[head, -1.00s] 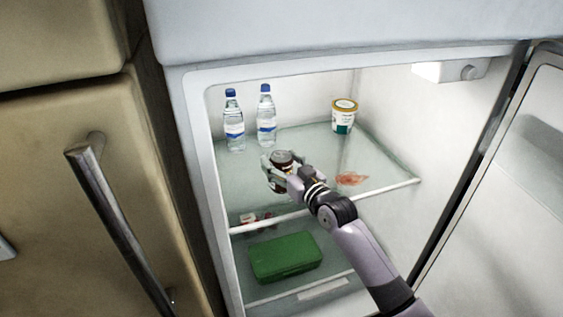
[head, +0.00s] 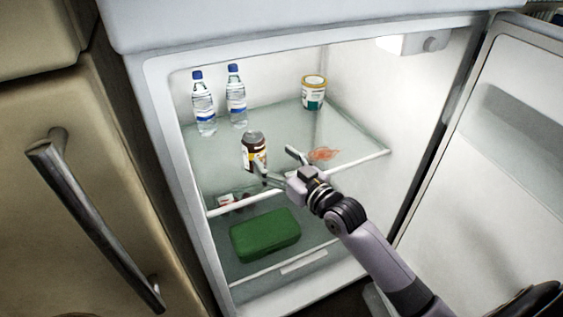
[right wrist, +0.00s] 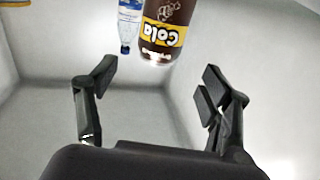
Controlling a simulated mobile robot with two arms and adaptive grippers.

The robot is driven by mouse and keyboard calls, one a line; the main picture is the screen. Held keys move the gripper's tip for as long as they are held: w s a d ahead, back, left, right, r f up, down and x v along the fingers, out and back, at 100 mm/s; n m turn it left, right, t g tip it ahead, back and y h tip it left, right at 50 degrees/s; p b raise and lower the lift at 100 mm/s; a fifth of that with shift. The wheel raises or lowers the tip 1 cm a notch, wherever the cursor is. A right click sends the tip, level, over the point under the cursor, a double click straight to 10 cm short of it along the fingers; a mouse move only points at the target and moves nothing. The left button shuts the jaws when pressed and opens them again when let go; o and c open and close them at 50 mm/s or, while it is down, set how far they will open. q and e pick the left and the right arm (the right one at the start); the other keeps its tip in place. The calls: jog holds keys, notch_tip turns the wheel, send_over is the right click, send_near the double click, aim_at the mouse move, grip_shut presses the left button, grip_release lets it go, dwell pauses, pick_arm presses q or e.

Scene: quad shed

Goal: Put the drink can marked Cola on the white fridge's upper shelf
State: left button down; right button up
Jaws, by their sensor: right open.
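The brown Cola can (head: 254,149) stands upright on the upper glass shelf (head: 215,176) of the white fridge (head: 160,110), near the shelf's front left. In the right wrist view the can (right wrist: 168,30) shows upside down, with its Cola label readable, beyond the fingertips. My right gripper (head: 274,160) is open and empty, just in front and to the right of the can; its fingers (right wrist: 160,80) are spread wide and apart from the can. My left gripper is not in view.
Two water bottles (head: 204,105) (head: 236,98) and a tub (head: 313,92) stand at the back of the upper shelf. A green box (head: 265,236) is below. The fridge door (head: 490,160) stands open at right.

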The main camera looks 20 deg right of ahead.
jog(key=s+f+g+h, duration=0.1)
jog(key=s+f+g, duration=0.3)
jog(key=f, duration=0.6)
jog(key=s+f+m+g+h, duration=0.1)
jog(key=s+f+g, duration=0.1)
jog(key=s+f, duration=0.6)
jog(key=s+f+g+h, duration=0.1)
jog(key=s+f+g, duration=0.15)
jog(key=f, duration=0.95)
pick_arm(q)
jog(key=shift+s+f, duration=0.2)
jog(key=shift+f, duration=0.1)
pick_arm(e)
jog(key=s+a+f+g+h, duration=0.1)
jog(key=s+f+g, duration=0.2)
jog(key=s+f, duration=0.3)
jog(key=s+a+f+g, duration=0.1)
jog(key=s+f+g, duration=0.2)
jog(key=s+f, duration=0.4)
jog(key=s, duration=0.6)
jog(key=shift+s+f+h, duration=0.15)
jog(key=shift+f+h, duration=0.15)
jog(key=shift+h, duration=0.1)
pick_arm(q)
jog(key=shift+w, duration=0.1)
pick_arm(e)
jog(key=shift+g, duration=0.25)
